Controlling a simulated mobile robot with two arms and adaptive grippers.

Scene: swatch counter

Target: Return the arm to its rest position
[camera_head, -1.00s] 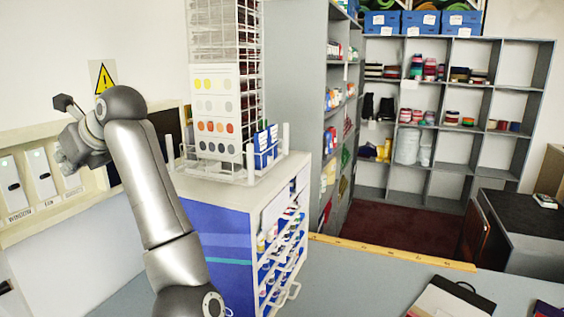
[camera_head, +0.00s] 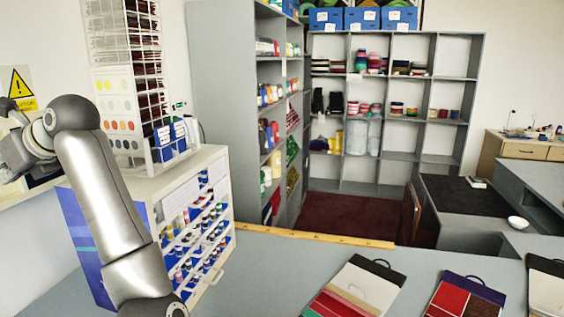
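My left arm (camera_head: 95,185) rises from the bottom left of the head view and bends at a dark elbow joint. Its far end reaches the left picture edge. The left gripper lies up there, partly cut off and turned away, and I cannot make out its fingers or anything held. The arm passes in front of the blue and white drawer cabinet (camera_head: 75,235), and I cannot tell whether they touch. My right arm and gripper are not in view.
A wire swatch rack (camera_head: 125,85) stands on the cabinet. The grey counter (camera_head: 260,275) is clear beside the cabinet, with a wooden ruler (camera_head: 315,236) along its far edge. Swatch boards (camera_head: 355,285) lie at the front right. Grey shelves (camera_head: 385,185) stand behind.

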